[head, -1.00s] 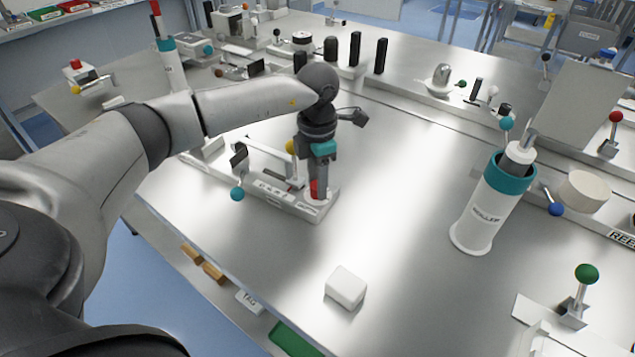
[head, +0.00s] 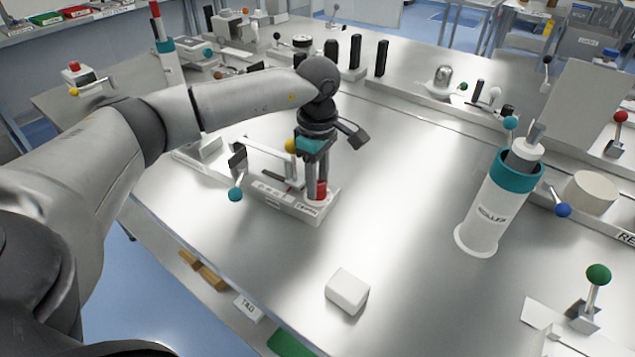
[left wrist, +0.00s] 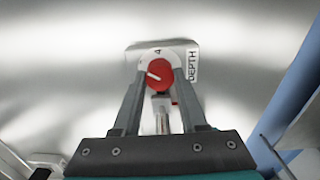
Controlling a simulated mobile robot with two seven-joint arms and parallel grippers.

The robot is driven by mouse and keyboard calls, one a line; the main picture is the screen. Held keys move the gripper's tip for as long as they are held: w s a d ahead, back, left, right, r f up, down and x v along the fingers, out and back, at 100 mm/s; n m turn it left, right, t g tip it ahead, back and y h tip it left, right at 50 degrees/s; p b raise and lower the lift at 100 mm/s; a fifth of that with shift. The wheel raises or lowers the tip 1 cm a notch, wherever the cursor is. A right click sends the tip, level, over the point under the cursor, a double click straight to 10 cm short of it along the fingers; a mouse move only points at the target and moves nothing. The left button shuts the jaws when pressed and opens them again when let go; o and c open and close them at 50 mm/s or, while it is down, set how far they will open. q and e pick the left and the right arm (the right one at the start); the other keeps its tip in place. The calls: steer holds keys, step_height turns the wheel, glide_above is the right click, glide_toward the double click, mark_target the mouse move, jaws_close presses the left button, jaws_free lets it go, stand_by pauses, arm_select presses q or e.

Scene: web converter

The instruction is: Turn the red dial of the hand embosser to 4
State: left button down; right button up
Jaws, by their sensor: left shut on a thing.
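The hand embosser (head: 275,202) is a low pale base on the steel bench, with a teal-knobbed lever at its left. Its red dial (head: 321,188) stands at the base's right end. My left gripper (head: 316,192) points down from above, shut on the dial. In the left wrist view the red dial (left wrist: 160,76) sits between the two grey fingertips of the gripper (left wrist: 159,72). A white line on the dial points to its left and slightly up. A 4 (left wrist: 157,51) is printed just above the dial, and DEPTH to its right. My right gripper is not in view.
A white block (head: 347,290) lies in front of the embosser. A white cylinder with a teal collar (head: 490,212) stands to the right. Black posts (head: 355,52) line the back. A green-knobbed lever (head: 597,275) is at the front right. Bare bench lies between.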

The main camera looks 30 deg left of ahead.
mark_target(318, 185)
arm_select(q)
steer(key=m+b, duration=0.1)
steer(key=m, duration=0.4)
steer(key=shift+m, duration=0.4)
steer(key=m+b, duration=0.1)
steer(key=m, duration=0.4)
steer(key=shift+w, duration=0.1)
steer(key=shift+m, duration=0.4)
steer(key=shift+c, duration=2.2)
jaws_free()
step_height(318, 185, up, 15)
steer(key=p, duration=0.1)
steer(key=shift+r+p, duration=0.2)
steer(key=shift+p, duration=0.2)
